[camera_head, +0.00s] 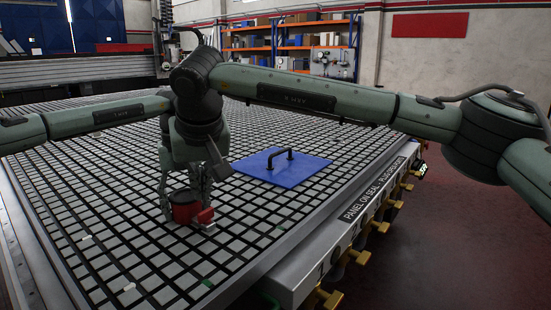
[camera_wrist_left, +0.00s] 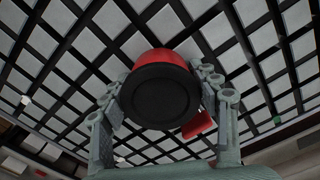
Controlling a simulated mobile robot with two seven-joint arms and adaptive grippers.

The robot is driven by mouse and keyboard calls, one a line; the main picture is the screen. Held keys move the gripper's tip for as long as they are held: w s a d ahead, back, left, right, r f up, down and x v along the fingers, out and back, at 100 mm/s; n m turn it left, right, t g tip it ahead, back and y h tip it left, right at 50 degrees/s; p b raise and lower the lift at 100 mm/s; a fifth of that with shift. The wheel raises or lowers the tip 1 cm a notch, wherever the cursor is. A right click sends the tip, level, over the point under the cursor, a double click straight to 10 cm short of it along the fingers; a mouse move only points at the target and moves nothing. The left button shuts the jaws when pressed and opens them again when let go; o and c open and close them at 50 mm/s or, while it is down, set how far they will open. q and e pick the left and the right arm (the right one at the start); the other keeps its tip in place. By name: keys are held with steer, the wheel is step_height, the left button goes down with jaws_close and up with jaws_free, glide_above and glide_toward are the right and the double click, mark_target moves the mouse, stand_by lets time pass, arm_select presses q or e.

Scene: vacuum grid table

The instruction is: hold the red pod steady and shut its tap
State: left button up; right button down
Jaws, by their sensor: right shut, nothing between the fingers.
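The red pod (camera_head: 185,212) stands on the grid table (camera_head: 130,270), its round black top facing up. It also shows in the left wrist view (camera_wrist_left: 160,57). The pod's red tap (camera_head: 206,215) juts out on its right side and also shows in the left wrist view (camera_wrist_left: 198,126); I cannot tell its setting. My left gripper (camera_head: 186,196) points down with a finger on each side of the pod, and seems shut on its body. My right gripper (camera_head: 218,169) is shut and empty, above and right of the pod, partly hidden among the arms.
Brass valves (camera_head: 328,298) line the table's right edge. My two arms cross above the pod. Table in front of the pod is mostly clear, with small pale bits.

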arm_select(q)
steer(key=o, duration=0.4)
step_height(320, 180, up, 12)
steer(key=shift+r, duration=0.1)
stand_by(0.4)
step_height(320, 180, down, 12)
steer(key=shift+f, duration=0.1)
stand_by(0.6)
stand_by(0.3)
